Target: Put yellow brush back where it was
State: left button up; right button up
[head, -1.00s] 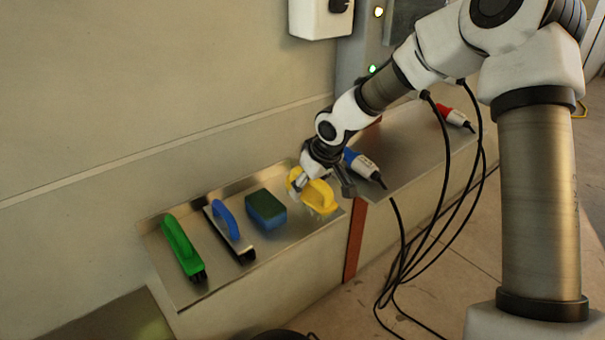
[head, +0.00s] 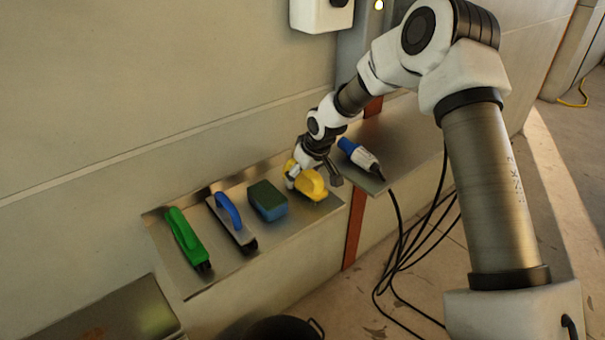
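The yellow brush (head: 314,186) is at the right end of the metal tray (head: 185,283) on the ledge. It looks to be resting on or just above the tray surface; I cannot tell which. My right gripper (head: 305,178) is at the brush, with fingers around its left and upper part. The arm hides part of the brush, and the fingertips are too small to show whether they grip it. My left gripper is not in view.
A green brush (head: 184,240), a blue-handled brush (head: 230,218) and a blue-green sponge (head: 267,201) lie left of the yellow brush. Black cables (head: 408,235) hang in front. A dark bucket (head: 280,328) stands below.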

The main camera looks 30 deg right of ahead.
jog(key=shift+r, duration=0.1)
jog(key=shift+r, duration=0.3)
jog(key=v, duration=1.1)
jog(key=shift+s+r+b, duration=0.15)
jog(key=shift+r+b, duration=0.15)
